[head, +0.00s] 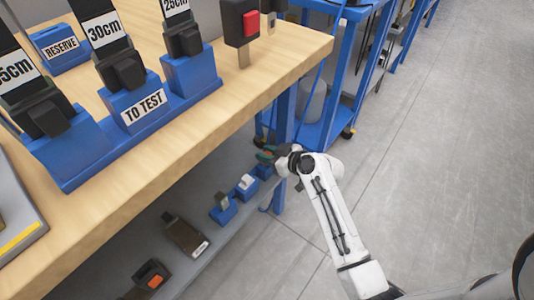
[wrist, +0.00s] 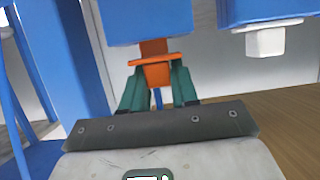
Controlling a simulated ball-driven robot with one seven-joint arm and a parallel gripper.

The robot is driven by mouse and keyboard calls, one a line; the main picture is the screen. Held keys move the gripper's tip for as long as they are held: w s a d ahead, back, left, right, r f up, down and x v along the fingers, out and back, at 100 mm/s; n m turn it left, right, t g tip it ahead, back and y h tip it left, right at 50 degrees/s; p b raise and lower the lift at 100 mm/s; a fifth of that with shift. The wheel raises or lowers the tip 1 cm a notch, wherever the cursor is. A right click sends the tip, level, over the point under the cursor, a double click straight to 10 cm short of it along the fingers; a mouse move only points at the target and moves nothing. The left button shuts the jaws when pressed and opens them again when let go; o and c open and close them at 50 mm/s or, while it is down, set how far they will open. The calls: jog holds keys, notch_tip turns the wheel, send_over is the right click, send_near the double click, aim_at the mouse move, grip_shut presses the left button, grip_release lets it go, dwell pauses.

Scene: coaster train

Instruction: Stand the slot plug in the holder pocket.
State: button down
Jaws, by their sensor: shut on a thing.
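The slot plug (wrist: 155,72), an orange piece with a wider collar, is between the green fingertips of my gripper (wrist: 158,88) in the wrist view. My gripper is shut on it. The plug's far end meets the edge of a blue holder (wrist: 150,18); how deep it sits in the pocket is hidden. The wrist view appears upside down. In the head view my gripper (head: 266,153) is at the right end of the lower shelf, just above the blue holder (head: 264,172). The plug is too small to make out there.
A neighbouring blue holder with a white plug (head: 247,182) stands close by, and another with a grey plug (head: 222,201) is farther left. A dark device (head: 184,234) lies on the shelf (head: 205,255). The wooden tabletop (head: 190,130) overhangs; a blue leg (head: 284,115) is near my gripper.

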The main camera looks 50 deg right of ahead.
jog(key=shift+f, duration=0.35)
jog(key=c, duration=0.8)
grip_release()
jog(key=shift+s+r, duration=0.1)
jog(key=p+v, duration=0.1)
jog(key=v, duration=0.9)
jog(key=shift+s+r+p, duration=0.2)
jog(key=shift+s+p, duration=0.05)
jog(key=shift+p, duration=0.05)
